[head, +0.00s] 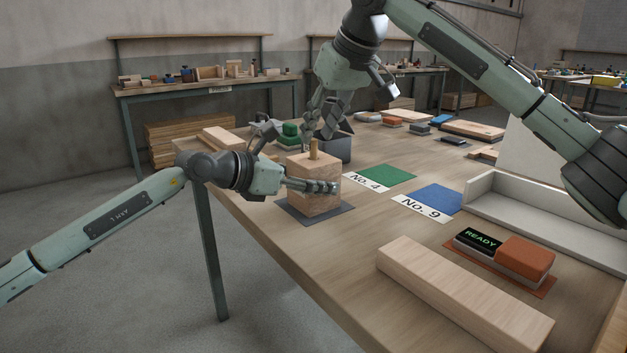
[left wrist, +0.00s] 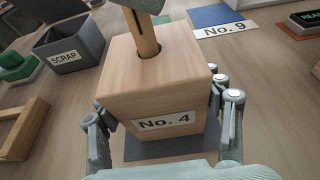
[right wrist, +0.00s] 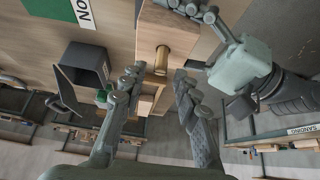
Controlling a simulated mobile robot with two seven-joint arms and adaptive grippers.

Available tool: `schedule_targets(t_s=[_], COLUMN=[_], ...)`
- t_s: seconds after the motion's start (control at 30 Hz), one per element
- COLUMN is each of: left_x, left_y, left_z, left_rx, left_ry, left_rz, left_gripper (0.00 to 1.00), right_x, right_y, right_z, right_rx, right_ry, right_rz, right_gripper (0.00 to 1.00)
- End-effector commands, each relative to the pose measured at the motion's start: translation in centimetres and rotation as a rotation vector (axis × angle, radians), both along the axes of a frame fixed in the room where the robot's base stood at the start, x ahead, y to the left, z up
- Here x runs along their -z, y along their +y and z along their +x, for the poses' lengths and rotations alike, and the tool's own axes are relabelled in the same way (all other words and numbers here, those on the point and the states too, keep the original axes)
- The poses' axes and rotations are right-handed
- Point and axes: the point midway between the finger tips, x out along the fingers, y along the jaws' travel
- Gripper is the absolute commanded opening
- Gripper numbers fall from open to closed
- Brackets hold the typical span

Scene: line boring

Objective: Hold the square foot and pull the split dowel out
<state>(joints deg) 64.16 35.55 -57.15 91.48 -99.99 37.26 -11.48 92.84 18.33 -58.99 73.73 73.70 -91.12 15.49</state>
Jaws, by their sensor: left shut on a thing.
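The square foot (head: 313,170) is a pale wooden block standing on a dark mat (head: 325,217). Its No. 4 label (left wrist: 165,121) faces my left wrist camera. My left gripper (left wrist: 168,105) is shut on the square foot, with fingers along two opposite sides. My right gripper (right wrist: 157,84) is open above the block, pointing down, its fingers apart on either side of the dowel's upper end (right wrist: 161,57). I cannot tell whether they touch it.
A grey SCRAP bin (left wrist: 75,50) stands close behind the block. Green (head: 388,178) and blue (head: 437,199) patches with No. 4 and No. 9 labels lie to the right. A READY display (head: 478,241), orange block (head: 525,257) and long wooden bar (head: 460,295) lie nearer the front.

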Motion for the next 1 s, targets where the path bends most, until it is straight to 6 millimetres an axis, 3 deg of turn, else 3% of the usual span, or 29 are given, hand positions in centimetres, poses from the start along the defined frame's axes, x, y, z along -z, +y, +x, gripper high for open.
schedule_targets(t_s=[0.3, 0.67, 0.93, 1.0], left_x=[0.0, 0.0, 0.0, 0.0], left_y=[0.0, 0.0, 0.0, 0.0], left_z=[0.0, 0.0, 0.0, 0.0], left_rx=[0.000, 0.000, 0.000, 0.000], left_ry=[0.000, 0.000, 0.000, 0.000], left_rz=[0.000, 0.000, 0.000, 0.000], left_gripper=[0.32, 0.32, 0.32, 0.32], right_x=[2.7, 3.1, 3.1, 3.1], right_y=[1.0, 1.2, 1.2, 1.2], right_z=[1.3, 1.5, 1.5, 1.5], right_rx=[-0.001, -0.001, -0.001, -0.001], right_ry=[0.001, 0.000, 0.000, 0.000], right_rz=[0.001, 0.000, 0.000, 0.000], right_gripper=[0.31, 0.31, 0.01, 0.00])
